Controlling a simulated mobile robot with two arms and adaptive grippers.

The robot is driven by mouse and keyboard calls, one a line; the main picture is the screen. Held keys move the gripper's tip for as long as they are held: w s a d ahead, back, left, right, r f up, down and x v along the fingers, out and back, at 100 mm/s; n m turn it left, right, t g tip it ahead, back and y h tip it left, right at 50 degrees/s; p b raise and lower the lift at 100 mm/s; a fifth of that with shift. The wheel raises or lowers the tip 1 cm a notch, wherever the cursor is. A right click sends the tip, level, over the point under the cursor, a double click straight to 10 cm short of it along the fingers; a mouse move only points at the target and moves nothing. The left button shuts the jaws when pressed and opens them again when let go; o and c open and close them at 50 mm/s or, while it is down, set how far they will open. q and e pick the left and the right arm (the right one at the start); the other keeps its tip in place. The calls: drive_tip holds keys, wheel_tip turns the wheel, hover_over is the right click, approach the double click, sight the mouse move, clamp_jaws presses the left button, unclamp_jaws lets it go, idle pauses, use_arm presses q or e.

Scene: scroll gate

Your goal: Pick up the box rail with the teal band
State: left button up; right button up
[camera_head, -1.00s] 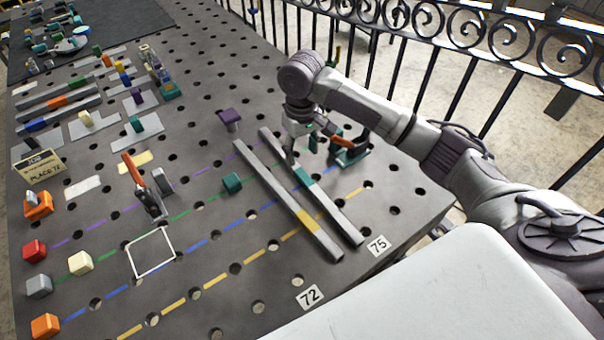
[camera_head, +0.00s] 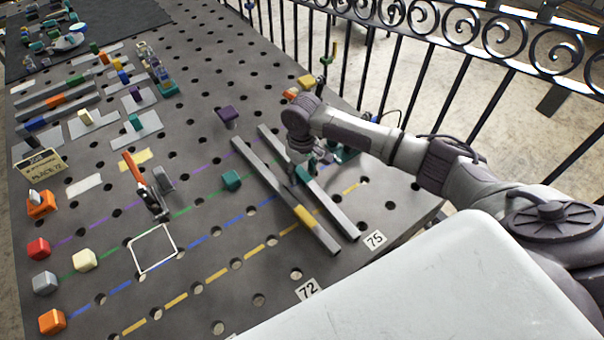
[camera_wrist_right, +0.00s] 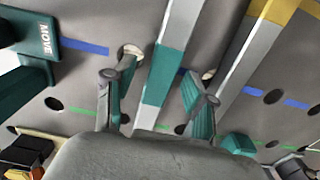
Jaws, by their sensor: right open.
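The grey box rail with the teal band (camera_head: 330,204) lies on the perforated table; its band also shows in the right wrist view (camera_wrist_right: 166,72). My right gripper (camera_head: 299,177) is open at the band and partly hides it in the head view. In the right wrist view its two fingers (camera_wrist_right: 155,88) are apart, one on each side of the banded rail, with no clear grip on it. A parallel rail with a yellow band (camera_head: 304,216) lies to the left in the head view. My left gripper is not in view.
A teal block (camera_head: 231,180) and a purple block (camera_head: 228,115) stand left of the rails. A teal piece marked MOVE (camera_wrist_right: 40,62) is close to my right gripper. An orange-handled clamp (camera_head: 150,190) stands farther left. An iron railing (camera_head: 440,75) runs behind the table.

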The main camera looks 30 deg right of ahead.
clamp_jaws()
drive_tip(key=shift+w+r, duration=0.1)
idle(0.3)
